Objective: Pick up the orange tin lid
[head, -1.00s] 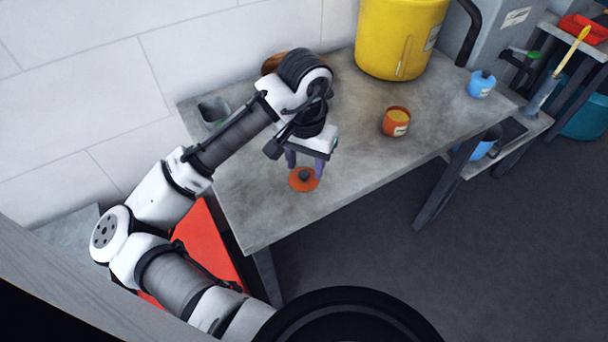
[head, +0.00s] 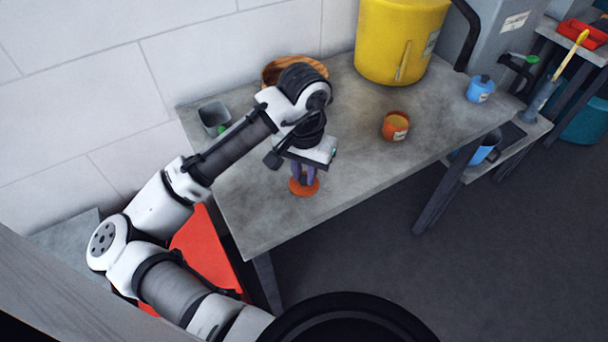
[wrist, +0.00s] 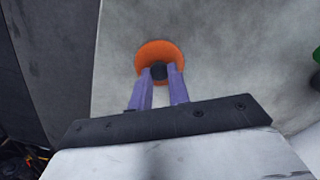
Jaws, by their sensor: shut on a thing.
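The orange tin lid (head: 304,190) is a flat round disc with a dark knob, near the front left part of the grey table. In the wrist view the lid (wrist: 152,52) shows beyond the fingertips, with its dark knob (wrist: 159,71) between them. My gripper (head: 304,179) points down over the lid, its purple fingers shut on the knob. In the wrist view the fingers of my gripper (wrist: 160,76) flank the knob on both sides. I cannot tell whether the lid is touching the table or slightly above it.
An orange tin (head: 395,126) with yellowish contents stands right of my gripper. A large yellow bucket (head: 400,40) is at the back, a wooden bowl (head: 273,72) behind my arm, a grey cup (head: 213,116) at the left edge. A blue pot (head: 480,88) stands at the right end.

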